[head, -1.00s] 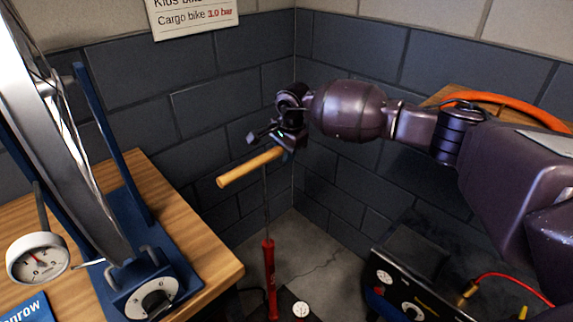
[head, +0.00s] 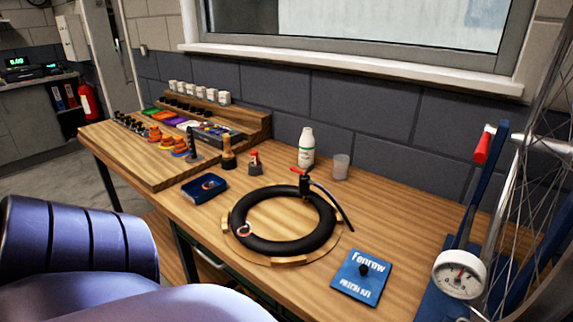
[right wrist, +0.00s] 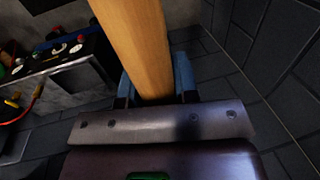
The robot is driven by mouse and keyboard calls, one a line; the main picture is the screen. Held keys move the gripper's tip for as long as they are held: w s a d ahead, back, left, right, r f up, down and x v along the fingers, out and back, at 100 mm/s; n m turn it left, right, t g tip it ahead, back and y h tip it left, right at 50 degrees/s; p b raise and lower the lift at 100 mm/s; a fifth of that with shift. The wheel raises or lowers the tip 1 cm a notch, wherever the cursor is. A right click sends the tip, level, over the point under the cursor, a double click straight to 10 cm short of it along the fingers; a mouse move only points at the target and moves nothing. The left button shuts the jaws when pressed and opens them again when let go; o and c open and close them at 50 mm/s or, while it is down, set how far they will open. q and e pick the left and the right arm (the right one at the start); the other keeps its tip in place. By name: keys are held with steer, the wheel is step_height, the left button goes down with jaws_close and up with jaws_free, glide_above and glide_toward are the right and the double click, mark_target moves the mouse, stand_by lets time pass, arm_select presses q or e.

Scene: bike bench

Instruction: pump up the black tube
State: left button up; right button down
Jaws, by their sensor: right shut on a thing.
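The black tube (head: 318,240) lies flat in a round wooden holder (head: 262,258) on the bench. A black pump head with a red lever (head: 304,182) sits at the tube's upper right, apparently on its valve, and a dark hose runs from it to the right. A small pale, orange-edged patch (head: 244,230) shows on the tube's left. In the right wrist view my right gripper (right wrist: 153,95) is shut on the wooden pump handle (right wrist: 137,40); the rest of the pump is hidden. My left gripper is out of view.
A blue tray (head: 204,188), a white bottle (head: 306,148), a cup (head: 340,167) and a blue Fenrow kit (head: 361,277) surround the tube. A white gauge (head: 459,274) stands at right by a wheel. A wooden rack (head: 225,118) is at the back left.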

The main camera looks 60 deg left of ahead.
arm_select(q)
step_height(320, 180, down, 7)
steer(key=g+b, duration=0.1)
steer(key=b, duration=0.6)
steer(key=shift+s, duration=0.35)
arm_select(e)
step_height(320, 180, down, 22)
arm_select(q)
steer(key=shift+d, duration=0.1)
arm_select(e)
steer(key=shift+w, duration=0.15)
stand_by(0.4)
arm_select(q)
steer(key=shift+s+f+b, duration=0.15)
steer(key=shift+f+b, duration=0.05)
steer(key=shift+b, duration=0.1)
arm_select(e)
steer(key=shift+f, duration=0.2)
stand_by(0.4)
